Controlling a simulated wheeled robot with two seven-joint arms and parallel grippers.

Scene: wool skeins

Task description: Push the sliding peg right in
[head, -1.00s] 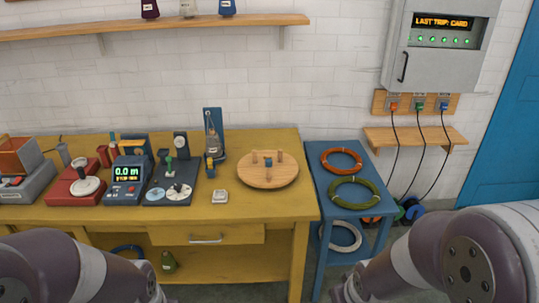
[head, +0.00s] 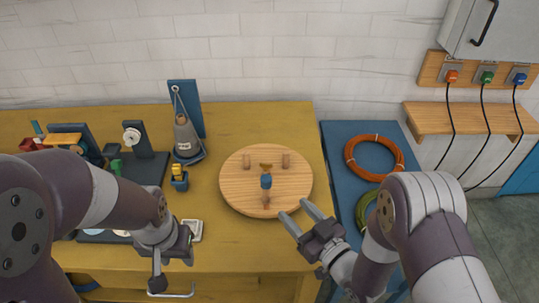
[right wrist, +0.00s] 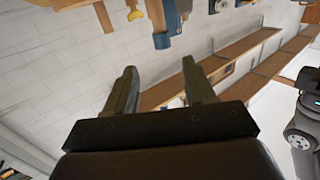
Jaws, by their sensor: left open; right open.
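A round wooden board (head: 237,190) lies on the yellow bench with several upright parts on it. Two wooden pegs (head: 246,160) (head: 286,160) stand toward its back, and one wooden peg (head: 266,200) stands toward its front. A blue-topped piece (head: 266,181) stands near the middle, with a small brass piece (head: 266,166) behind it. I cannot tell which is the sliding peg. My right gripper (head: 294,208) is open and empty near the board's front right edge; its spread fingers show in the right wrist view (right wrist: 160,80). My left gripper (head: 172,265) is near the bench front, left of the board.
A blue side table (head: 338,150) carries an orange coil (head: 373,137) and a green coil, partly hidden by my right arm. Bare bench lies behind the board.

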